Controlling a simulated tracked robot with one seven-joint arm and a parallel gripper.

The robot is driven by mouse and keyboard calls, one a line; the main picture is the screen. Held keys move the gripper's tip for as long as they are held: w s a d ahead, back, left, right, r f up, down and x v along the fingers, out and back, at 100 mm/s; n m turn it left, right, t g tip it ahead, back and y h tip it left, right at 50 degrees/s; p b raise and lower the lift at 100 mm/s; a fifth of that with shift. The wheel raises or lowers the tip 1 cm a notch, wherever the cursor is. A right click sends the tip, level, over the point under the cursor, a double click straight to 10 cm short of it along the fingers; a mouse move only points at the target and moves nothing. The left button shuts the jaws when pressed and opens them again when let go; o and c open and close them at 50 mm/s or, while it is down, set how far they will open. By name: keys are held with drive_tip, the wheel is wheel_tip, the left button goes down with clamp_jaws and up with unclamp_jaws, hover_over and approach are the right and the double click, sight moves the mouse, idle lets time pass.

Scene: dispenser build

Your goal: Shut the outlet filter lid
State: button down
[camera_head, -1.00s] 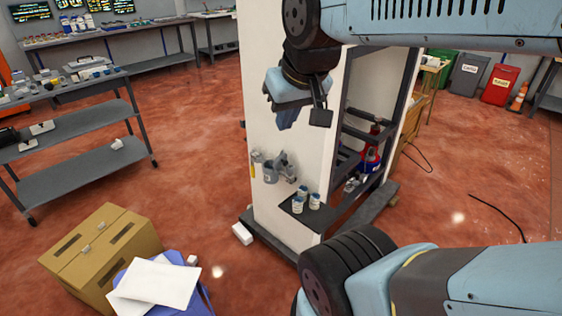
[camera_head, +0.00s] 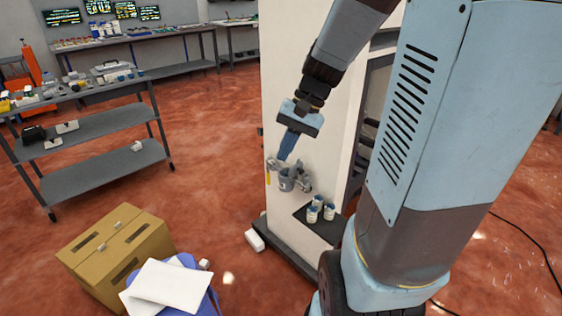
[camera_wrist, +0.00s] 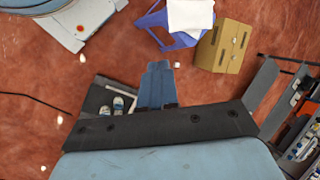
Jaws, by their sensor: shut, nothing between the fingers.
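In the wrist view my shut gripper (camera_wrist: 156,85) is at the middle and the fittings are not visible.
The dark shelf (camera_head: 303,214) below the outlet holds several small white-and-blue jars (camera_head: 328,211). A cardboard box (camera_head: 118,250) and a blue stool with white sheets (camera_head: 172,287) stand on the floor at left. A grey shelved cart (camera_head: 105,175) stands further back.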

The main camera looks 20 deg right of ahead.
drive_tip(key=w+d+f+m+y, duration=0.3)
drive_tip(key=w+f+m+y, duration=0.2)
drive_tip(key=w+f+y, duration=0.15)
drive_tip(key=m+t+h, duration=0.4)
drive_tip(key=m+t, duration=1.5)
drive_tip(key=m, duration=0.3)
approach(303, 172)
drive_tip(key=x, duration=0.6)
drive_tip(key=shift+w+a+r, duration=0.1)
drive_tip(key=shift+w+r, duration=0.05)
drive_tip(key=shift+w, duration=0.15)
